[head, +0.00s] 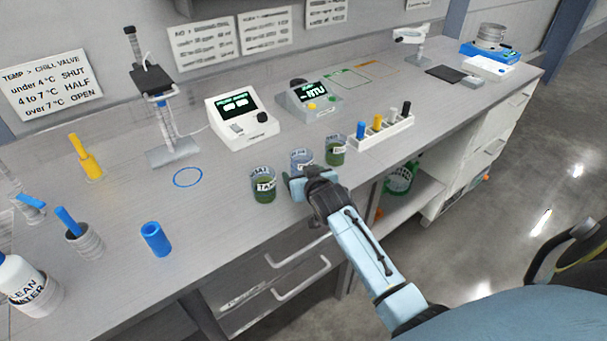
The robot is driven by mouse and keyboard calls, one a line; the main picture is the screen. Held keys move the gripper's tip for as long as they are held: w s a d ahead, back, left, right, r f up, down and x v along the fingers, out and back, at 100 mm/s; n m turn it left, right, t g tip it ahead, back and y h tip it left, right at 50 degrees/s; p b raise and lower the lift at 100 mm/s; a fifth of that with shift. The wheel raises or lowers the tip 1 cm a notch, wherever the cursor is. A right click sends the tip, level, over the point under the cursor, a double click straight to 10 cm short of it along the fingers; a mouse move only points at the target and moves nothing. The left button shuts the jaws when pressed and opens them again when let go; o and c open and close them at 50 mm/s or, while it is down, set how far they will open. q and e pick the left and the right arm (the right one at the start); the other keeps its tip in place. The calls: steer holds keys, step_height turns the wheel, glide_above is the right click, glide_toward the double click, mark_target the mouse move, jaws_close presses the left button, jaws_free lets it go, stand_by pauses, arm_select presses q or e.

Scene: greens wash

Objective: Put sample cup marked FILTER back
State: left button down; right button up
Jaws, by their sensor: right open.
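Three clear sample cups stand in a row near the bench's front edge. The left cup (263,186) holds dark green liquid and its label seems to read TANK. The middle cup (301,158) looks pale and bluish, and its lower part is hidden behind my right gripper. The right cup (335,150) holds green liquid, with a label too small to read. I cannot tell which cup is marked FILTER. My right gripper (303,184) is open at the front of the middle cup; whether its fingers are around the cup is hidden. My left gripper is out of view.
Behind the cups stand a white meter (241,122) and a grey NTU meter (309,100). A white rack (383,132) with coloured pieces is to the right. A blue ring (188,177) marks bare bench at left, near a blue cylinder (156,239).

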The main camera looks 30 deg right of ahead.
steer(key=shift+r, duration=0.1)
steer(key=shift+s+r, duration=0.15)
steer(key=p+v, duration=0.1)
steer(key=v, duration=1)
steer(key=shift+s+a+p, duration=0.15)
steer(key=shift+s+p, duration=0.15)
steer(key=shift+p, duration=0.1)
